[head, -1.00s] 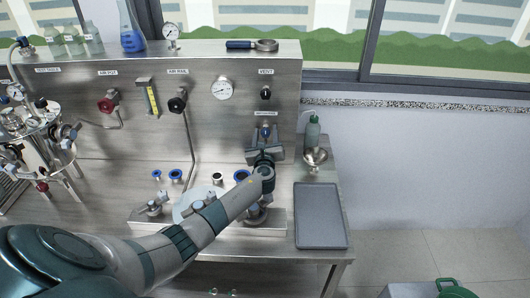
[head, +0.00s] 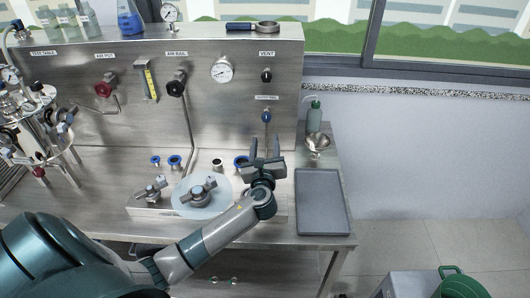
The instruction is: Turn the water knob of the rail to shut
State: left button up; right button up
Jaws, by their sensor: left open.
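The water knob (head: 266,117) is a small blue knob on the upright steel panel, under a small label that is too blurred to read. A thin pipe runs down from it. My left gripper (head: 266,150) is below and in front of the knob, apart from it. Its two fingers are spread, point up toward the panel and hold nothing. Whether the knob stands open or shut is too small to tell. My right gripper is not in view.
A black vent knob (head: 266,75) sits above the water knob, with a gauge (head: 222,69) to its left. The black air rail knob (head: 176,88) and red air pot knob (head: 104,89) are further left. A grey tray (head: 322,203) lies on the right, near a green bottle (head: 313,117).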

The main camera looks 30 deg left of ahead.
pick_arm(q)
jog(key=shift+v, duration=1.35)
jog(key=shift+f, duration=0.1)
dwell(0.4)
